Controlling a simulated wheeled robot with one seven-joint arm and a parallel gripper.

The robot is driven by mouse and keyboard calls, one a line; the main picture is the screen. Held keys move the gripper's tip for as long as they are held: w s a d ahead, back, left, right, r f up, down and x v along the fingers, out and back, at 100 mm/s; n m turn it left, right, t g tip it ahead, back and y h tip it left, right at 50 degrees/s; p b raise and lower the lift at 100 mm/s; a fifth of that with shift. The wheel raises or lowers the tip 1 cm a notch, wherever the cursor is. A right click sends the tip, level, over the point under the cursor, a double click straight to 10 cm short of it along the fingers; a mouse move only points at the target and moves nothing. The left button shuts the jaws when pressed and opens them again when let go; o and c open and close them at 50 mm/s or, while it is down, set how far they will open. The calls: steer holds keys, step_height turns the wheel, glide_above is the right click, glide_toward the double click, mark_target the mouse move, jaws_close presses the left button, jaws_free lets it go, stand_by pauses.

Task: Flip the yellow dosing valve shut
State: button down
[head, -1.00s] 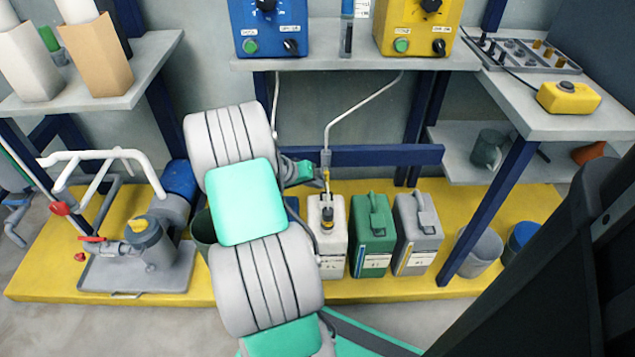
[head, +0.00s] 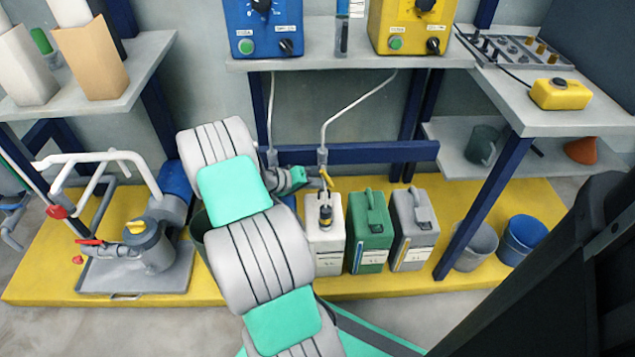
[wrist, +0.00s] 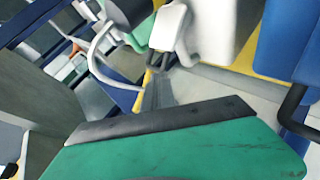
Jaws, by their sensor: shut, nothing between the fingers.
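The yellow dosing valve (head: 326,179) shows in the head view as a small yellow lever at the foot of the right-hand white pipe, above the white canister (head: 324,235). The lever looks slanted; whether the valve is fully open or shut is too small to tell. My gripper (head: 311,182) is shut and empty, just left of the lever. I cannot tell whether they touch. My arm hides part of the area to its left. In the wrist view, my green gripper housing (wrist: 180,150) fills the bottom; the lever is not clear there.
A green canister (head: 368,235) and a grey canister (head: 411,230) stand right of the white one. The blue pump box (head: 266,28) and yellow pump box (head: 411,28) sit on the shelf (head: 340,62) above. A blue rail (head: 385,152) runs behind the valve.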

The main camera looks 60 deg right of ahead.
stand_by(0.6)
steer(key=p+v, duration=0.3)
steer(key=v, duration=0.4)
steer(key=shift+w+a+r, duration=0.15)
steer(key=shift+a, duration=0.1)
steer(key=d+r+n+y+p, duration=0.1)
steer(key=n, duration=0.5)
steer(key=w+n+y+p, duration=0.1)
steer(key=n+y, duration=0.1)
steer(key=n, duration=0.4)
steer(key=w+d+r+n+g+y+p, duration=0.1)
steer(key=n+y, duration=0.1)
steer(key=n, duration=0.4)
steer(key=shift+w+d+r, duration=0.1)
steer(key=shift+d+r, duration=0.2)
steer(key=shift+d, duration=0.05)
steer(key=shift+f, duration=0.1)
